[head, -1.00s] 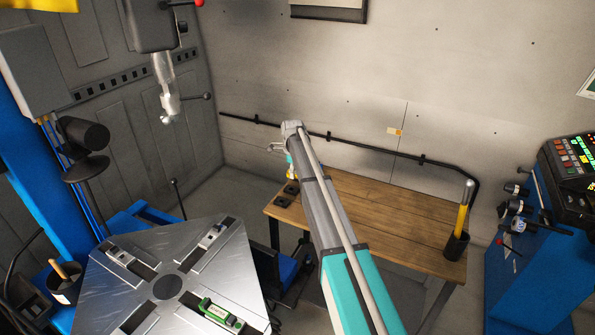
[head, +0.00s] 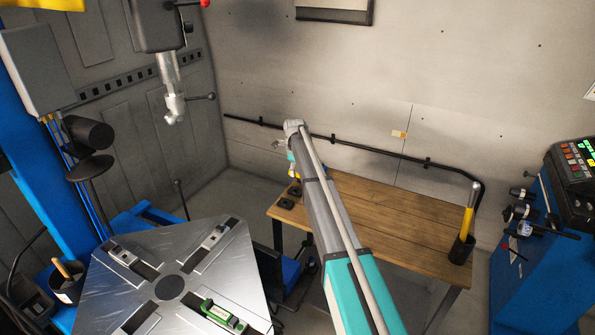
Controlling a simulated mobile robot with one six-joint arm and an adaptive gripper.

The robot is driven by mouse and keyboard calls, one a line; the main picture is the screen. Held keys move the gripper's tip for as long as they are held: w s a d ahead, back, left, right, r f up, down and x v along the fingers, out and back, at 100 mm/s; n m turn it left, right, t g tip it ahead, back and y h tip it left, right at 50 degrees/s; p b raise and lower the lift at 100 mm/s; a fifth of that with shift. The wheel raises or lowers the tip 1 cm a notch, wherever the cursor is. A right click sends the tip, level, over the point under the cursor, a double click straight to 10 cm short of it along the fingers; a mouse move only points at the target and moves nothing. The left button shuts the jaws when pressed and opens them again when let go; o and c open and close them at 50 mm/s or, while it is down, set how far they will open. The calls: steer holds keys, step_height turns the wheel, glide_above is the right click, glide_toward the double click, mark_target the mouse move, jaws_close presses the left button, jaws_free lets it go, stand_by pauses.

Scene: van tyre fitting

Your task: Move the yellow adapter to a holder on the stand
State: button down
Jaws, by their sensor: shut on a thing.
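My gripper (head: 292,170) is at the far end of my arm, above the left end of the wooden table (head: 380,215). It points down and is small in the head view, partly hidden by my forearm. It is shut on a small yellow piece (head: 295,180), which looks like the yellow adapter; only a little of it shows. Black square holders (head: 285,203) sit on the table's left end, just below and beside the gripper. Whether the adapter touches a holder, I cannot tell.
A yellow-handled tool (head: 468,215) stands in a black cup at the table's right end. The tyre machine's metal turntable (head: 180,262) is at front left, with a green piece (head: 222,315) on it. A blue machine (head: 540,240) stands at right. The table's middle is clear.

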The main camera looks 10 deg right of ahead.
steer(key=shift+f+b, duration=2.55)
steer(key=shift+f, duration=0.15)
steer(key=shift+f+b, duration=1.4)
stand_by(1.2)
steer(key=shift+c, duration=1.3)
jaws_free()
steer(key=shift+r, duration=0.1)
steer(key=shift+r, duration=0.1)
step_height(320, 180, up, 8)
steer(key=p, duration=0.8)
steer(key=shift+s, duration=0.1)
